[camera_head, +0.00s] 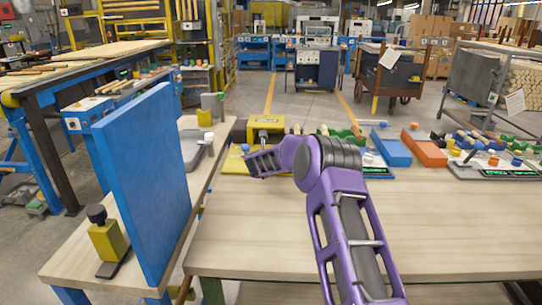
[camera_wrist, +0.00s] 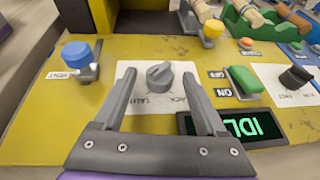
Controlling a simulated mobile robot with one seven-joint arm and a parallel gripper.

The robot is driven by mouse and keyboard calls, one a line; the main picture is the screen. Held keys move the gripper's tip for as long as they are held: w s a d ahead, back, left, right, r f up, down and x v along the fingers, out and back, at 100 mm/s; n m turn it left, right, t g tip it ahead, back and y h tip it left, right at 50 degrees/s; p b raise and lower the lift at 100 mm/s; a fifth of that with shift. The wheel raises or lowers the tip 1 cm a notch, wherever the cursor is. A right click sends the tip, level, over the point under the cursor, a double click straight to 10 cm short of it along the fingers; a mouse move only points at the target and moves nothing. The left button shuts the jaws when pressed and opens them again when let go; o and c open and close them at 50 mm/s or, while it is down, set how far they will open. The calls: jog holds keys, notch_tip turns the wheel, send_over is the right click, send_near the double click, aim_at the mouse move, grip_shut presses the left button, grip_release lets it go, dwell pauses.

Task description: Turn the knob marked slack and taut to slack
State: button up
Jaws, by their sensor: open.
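The grey knob (camera_wrist: 160,76) sits on a white plate (camera_wrist: 146,100) on a yellow panel (camera_wrist: 30,140) in the wrist view. The plate's lettering is upside down: taut shows below left and slack below right, partly behind my right finger. The knob's ridge slants, lower left to upper right; I cannot tell which end is its pointer. My gripper (camera_wrist: 159,79) is open, one finger on each side of the knob; I see no clear contact. In the head view my gripper (camera_head: 252,163) is over the yellow panel (camera_head: 232,160), and the knob is hidden.
A green rocker switch (camera_wrist: 246,80), a black knob (camera_wrist: 296,77) and a green-lettered display (camera_wrist: 240,127) are to the right. In the head view a tall blue board (camera_head: 145,185) stands left; the front tabletop (camera_head: 260,235) is clear.

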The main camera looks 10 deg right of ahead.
jog(key=shift+w+d+f, duration=0.15)
jog(key=shift+w+f, duration=0.1)
jog(key=shift+w, duration=0.3)
grip_shut()
